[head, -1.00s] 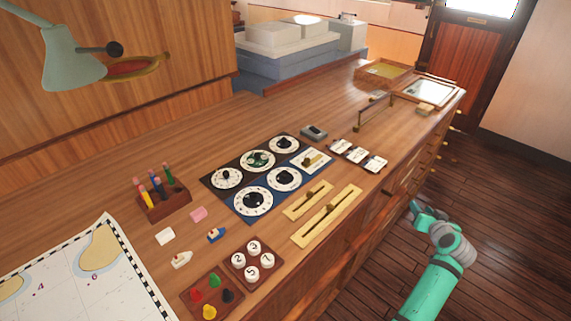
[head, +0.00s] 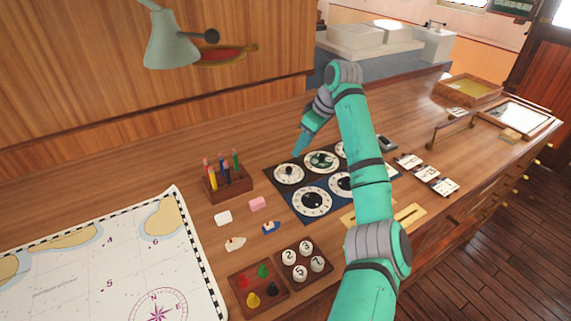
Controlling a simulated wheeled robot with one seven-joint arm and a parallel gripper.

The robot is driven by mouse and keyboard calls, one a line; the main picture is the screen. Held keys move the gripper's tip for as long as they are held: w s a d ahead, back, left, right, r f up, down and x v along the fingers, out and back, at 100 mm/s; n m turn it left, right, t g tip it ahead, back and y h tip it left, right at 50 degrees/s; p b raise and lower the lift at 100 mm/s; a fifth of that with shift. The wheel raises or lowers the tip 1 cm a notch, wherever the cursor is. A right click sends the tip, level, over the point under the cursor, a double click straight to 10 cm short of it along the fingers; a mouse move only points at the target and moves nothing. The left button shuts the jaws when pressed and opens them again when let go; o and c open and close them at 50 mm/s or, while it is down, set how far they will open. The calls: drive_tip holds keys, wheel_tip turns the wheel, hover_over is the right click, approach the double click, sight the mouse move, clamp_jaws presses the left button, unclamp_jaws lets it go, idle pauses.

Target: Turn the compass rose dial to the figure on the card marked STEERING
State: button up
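The dark dial panel (head: 275,178) carries several round white dials. The upper-left dial (head: 281,177) has a dark knob. The upper-middle dial (head: 322,162) has a dark green patterned face. A large dial (head: 313,202) sits at the lower left. My arm partly hides the dials on the right. I cannot tell for sure which one bears the compass rose. Several white cards (head: 427,173) stand to the right of the panel; their writing is too small to read. My gripper (head: 297,154) points down at the upper-left dial's far edge; its fingers and any contact are unclear.
A pen rack (head: 226,185), erasers (head: 257,203), small boat models and trays of pegs and numbered pieces (head: 303,260) lie left and in front of the panel. A chart (head: 95,262) covers the left. A lamp (head: 170,38) overhangs the back.

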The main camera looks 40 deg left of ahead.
sight(289, 168)
drive_tip(key=x, duration=1)
drive_tip(key=shift+a+f, duration=0.1)
drive_tip(key=shift+f, duration=0.15)
clamp_jaws()
